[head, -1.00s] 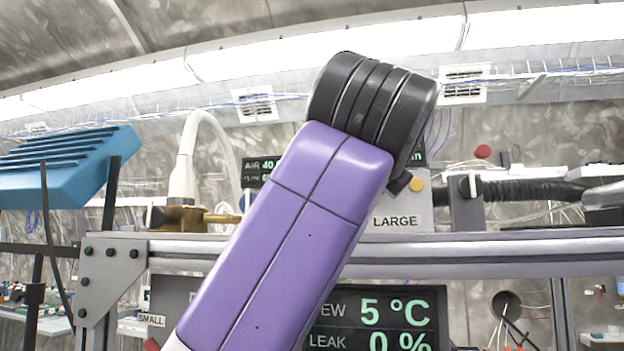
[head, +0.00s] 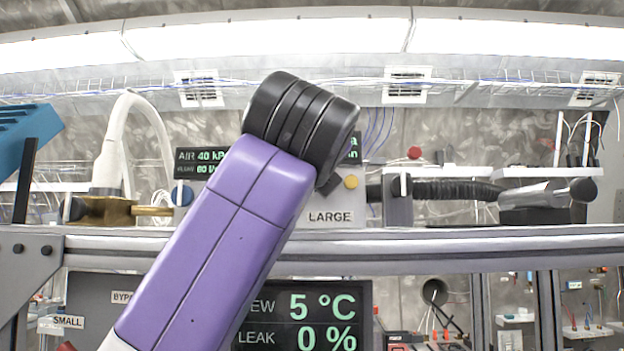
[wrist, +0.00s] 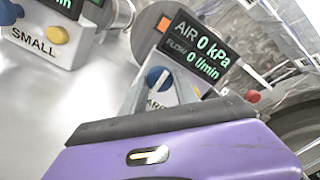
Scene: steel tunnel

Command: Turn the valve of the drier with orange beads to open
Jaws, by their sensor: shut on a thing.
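In the wrist view, the purple body of my gripper (wrist: 180,150) fills the bottom, its dark front edge close before a pale box whose label is partly hidden. A blue knob (wrist: 157,80) with a pale mark is on that box. A round orange patch (wrist: 163,23), perhaps the beads, shows left of a display (wrist: 200,48) reading AIR 0 kPa. In the head view my purple arm hides the gripper; a LARGE label (head: 330,217) shows beside it.
A SMALL box with a yellow knob (wrist: 57,34) is at the wrist view's upper left. In the head view, a metal rail (head: 450,250) crosses in front. A brass fitting with a white hose (head: 108,155) stands left, a black corrugated hose (head: 450,190) right.

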